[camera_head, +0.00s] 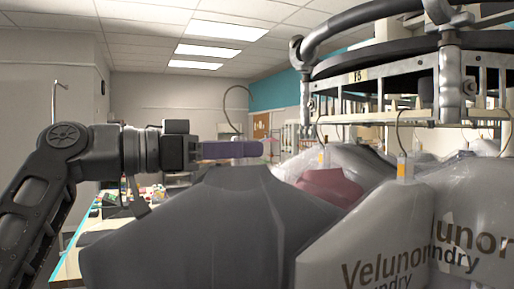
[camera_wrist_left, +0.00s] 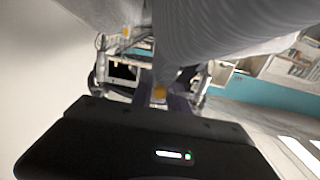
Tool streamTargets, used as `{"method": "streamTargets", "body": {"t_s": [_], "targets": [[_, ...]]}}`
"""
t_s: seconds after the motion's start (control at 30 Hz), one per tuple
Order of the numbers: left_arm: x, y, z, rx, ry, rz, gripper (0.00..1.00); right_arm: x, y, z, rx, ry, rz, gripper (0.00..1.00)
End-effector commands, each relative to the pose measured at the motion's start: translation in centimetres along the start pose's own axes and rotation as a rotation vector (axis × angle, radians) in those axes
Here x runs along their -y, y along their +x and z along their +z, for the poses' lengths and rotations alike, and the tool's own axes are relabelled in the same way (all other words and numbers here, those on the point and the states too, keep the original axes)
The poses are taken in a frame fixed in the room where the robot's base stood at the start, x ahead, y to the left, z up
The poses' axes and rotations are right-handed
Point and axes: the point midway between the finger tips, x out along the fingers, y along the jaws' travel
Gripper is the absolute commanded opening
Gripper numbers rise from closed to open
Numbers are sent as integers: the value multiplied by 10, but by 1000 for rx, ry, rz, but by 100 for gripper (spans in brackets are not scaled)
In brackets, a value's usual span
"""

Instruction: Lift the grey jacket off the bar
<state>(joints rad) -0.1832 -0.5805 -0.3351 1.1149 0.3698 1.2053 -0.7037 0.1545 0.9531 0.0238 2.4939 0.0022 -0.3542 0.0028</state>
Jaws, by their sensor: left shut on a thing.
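The grey jacket (camera_head: 205,225) hangs large in the lower middle of the head view, below my left gripper (camera_head: 245,149). Its thin hanger hook (camera_head: 237,92) rises above the fingers and shows apart from the bar (camera_head: 380,75) at the upper right. The purple fingers are shut at the hanger's neck; the grip itself is partly hidden. In the left wrist view the gripper (camera_wrist_left: 163,96) has a small orange piece (camera_wrist_left: 160,92) between its fingers, and grey cloth (camera_wrist_left: 215,35) fills the top. My right gripper is not in view.
Plastic-covered garments (camera_head: 365,235) with printed lettering hang close to the jacket's right side, with a red garment (camera_head: 330,186) behind. A table (camera_head: 70,265) with small coloured items stands at the lower left. The space above the hook is open.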

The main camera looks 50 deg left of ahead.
Motion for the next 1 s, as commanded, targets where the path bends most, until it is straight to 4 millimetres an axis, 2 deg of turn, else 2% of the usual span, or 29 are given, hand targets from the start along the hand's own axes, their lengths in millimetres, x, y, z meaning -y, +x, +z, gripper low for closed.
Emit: {"method": "streamTargets", "body": {"t_s": [0.7, 1.0], "targets": [[0, -70, -3, -6, 1, 0, 0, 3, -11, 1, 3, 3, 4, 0], [0, -93, -3, -5, 1, -1, 0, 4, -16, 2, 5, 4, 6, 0]]}}
